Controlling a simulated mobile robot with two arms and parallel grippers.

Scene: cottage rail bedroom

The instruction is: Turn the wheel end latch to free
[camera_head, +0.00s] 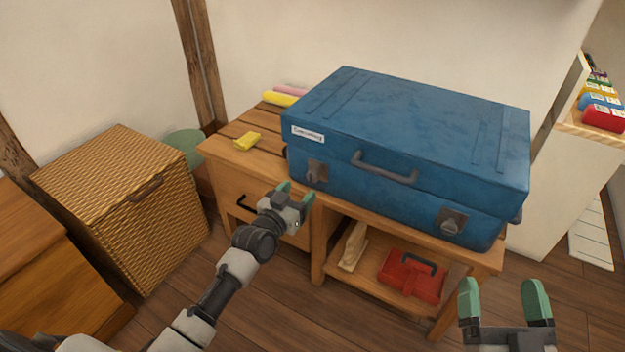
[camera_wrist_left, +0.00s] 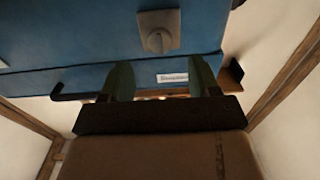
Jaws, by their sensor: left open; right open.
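A blue suitcase (camera_head: 400,125) lies flat on a wooden bench (camera_head: 235,160). Its front has a grey latch near the left end (camera_head: 316,172), on the side of the white label (camera_head: 308,134), and another latch near the right end (camera_head: 451,221). A dark wheel-like part (camera_head: 284,152) shows at the left end. My left gripper (camera_head: 295,193) is open and empty, just in front of and below the left latch. In the left wrist view that latch (camera_wrist_left: 158,32) shows a turn piece on a plate, beyond the open fingers (camera_wrist_left: 161,78). My right gripper (camera_head: 505,290) is open and empty, in front of the bench's right end.
A carry handle (camera_head: 385,168) sits between the latches. A red toolbox (camera_head: 412,277) sits on the lower shelf. A wicker basket (camera_head: 125,210) stands left. The floor before the bench is clear.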

